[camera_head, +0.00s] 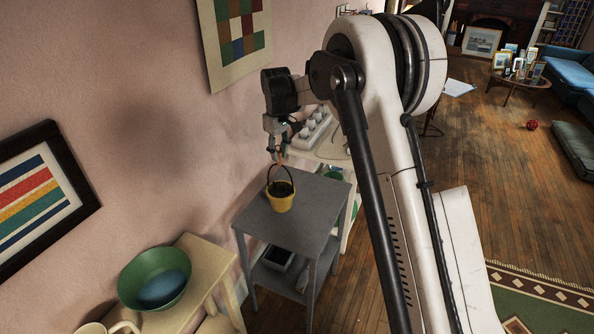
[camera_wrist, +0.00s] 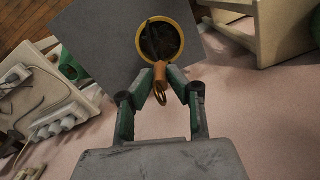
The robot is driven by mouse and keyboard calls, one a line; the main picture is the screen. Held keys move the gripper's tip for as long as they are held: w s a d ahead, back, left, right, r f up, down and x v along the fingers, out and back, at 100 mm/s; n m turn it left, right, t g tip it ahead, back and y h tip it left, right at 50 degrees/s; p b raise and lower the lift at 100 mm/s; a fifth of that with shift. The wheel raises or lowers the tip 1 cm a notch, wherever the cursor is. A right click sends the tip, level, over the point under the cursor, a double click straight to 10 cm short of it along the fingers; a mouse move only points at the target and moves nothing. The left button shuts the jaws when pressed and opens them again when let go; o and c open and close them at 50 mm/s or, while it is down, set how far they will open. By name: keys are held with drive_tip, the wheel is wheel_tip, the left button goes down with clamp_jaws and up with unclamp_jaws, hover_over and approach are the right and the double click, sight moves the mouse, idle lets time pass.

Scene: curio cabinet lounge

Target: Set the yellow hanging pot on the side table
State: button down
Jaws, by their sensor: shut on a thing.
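The yellow hanging pot (camera_head: 281,200) is upright over the top of the grey side table (camera_head: 250,218), near its middle. Its dark loop handle rises to my gripper (camera_head: 279,157), which is above the pot. In the wrist view, my gripper (camera_wrist: 160,78) is shut on the orange-brown top piece of the handle, with a ring below it. The yellow pot (camera_wrist: 176,37) shows there from above, with dark contents, over the grey table top (camera_wrist: 100,40). I cannot tell whether the pot's base touches the table or is slightly above it.
A pale wooden table (camera_head: 200,262) with a green bowl (camera_head: 154,270) stands at the left front. A power strip (camera_head: 313,127) lies on furniture behind the grey table. A dark box (camera_head: 278,258) sits on the table's lower shelf. Table top around the pot is clear.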

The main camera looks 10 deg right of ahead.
drive_tip(key=w+d+f+p, duration=0.1)
drive_tip(key=d+f, duration=0.5)
drive_tip(key=f, duration=0.1)
drive_tip(key=shift+w+f+p, duration=0.35)
drive_tip(key=shift+f, duration=0.05)
drive_tip(key=shift+d+f, duration=0.1)
drive_tip(key=shift+f, duration=0.1)
drive_tip(key=c, duration=1.7)
unclamp_jaws()
drive_tip(key=shift+o, duration=0.2)
drive_tip(key=shift+r, duration=0.2)
